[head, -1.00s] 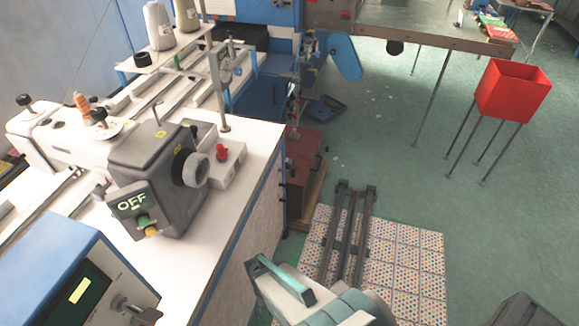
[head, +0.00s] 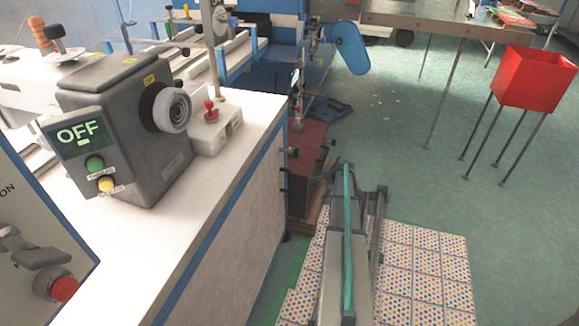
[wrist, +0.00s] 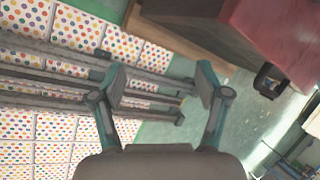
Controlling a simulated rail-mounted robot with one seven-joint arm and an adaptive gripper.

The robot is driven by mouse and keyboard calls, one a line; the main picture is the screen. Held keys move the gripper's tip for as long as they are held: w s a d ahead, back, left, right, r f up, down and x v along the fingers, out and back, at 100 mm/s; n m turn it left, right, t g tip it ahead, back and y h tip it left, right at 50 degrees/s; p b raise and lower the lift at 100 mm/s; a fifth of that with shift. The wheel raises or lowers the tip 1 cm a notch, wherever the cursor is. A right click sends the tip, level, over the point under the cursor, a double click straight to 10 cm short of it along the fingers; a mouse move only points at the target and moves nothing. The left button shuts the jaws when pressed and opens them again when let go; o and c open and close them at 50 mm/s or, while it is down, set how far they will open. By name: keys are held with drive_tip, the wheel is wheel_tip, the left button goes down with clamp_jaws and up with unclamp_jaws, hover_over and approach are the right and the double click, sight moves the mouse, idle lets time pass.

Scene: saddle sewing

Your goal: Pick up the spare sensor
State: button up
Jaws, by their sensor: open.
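I cannot make out a spare sensor in either view. My gripper (wrist: 162,84) is open in the wrist view, with its two fingers well apart and nothing between them. Beyond the fingers are dark rails and the green floor. In the head view my arm reaches over the floor to the right of the white worktable (head: 225,165). I cannot tell whether the fingertips show there.
A grey machine marked OFF (head: 125,125) stands on the worktable. A dark red cabinet (head: 308,150) is beside the table and also at the wrist view's upper right (wrist: 270,35). Dotted tiles (head: 425,270) lie under the rails (head: 377,240). A red bin (head: 535,80) stands on legs, with open floor around it.

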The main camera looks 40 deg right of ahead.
drive_tip(key=w+d+r+m+t+y+b, duration=0.2)
drive_tip(key=w+d+m+t+b, duration=0.3)
drive_tip(key=w+d+b, duration=0.65)
drive_tip(key=w+a+r+y, duration=0.1)
drive_tip(key=w, duration=0.1)
drive_tip(key=w+a+r+m+y+b, duration=0.1)
drive_tip(key=w+r+y, duration=0.1)
drive_tip(key=w+a+r+y, duration=0.1)
drive_tip(key=w+a+y, duration=0.1)
drive_tip(key=w, duration=0.1)
drive_tip(key=shift+w+r+t+b, duration=0.1)
drive_tip(key=shift+r+t+b, duration=0.2)
drive_tip(key=shift+t+b, duration=0.1)
drive_tip(key=shift+w+a+y, duration=0.2)
drive_tip(key=shift+a+y, duration=0.05)
drive_tip(key=shift+y, duration=0.05)
drive_tip(key=b+x, duration=0.1)
drive_tip(key=x, duration=0.3)
drive_tip(key=shift+w, duration=0.1)
drive_tip(key=shift+b+x, duration=1.4)
drive_tip(key=shift+x, duration=1.7)
drive_tip(key=shift+a+r, duration=0.1)
drive_tip(key=shift+r, duration=0.15)
drive_tip(key=c, duration=1.3)
drive_tip(key=shift+o, duration=0.2)
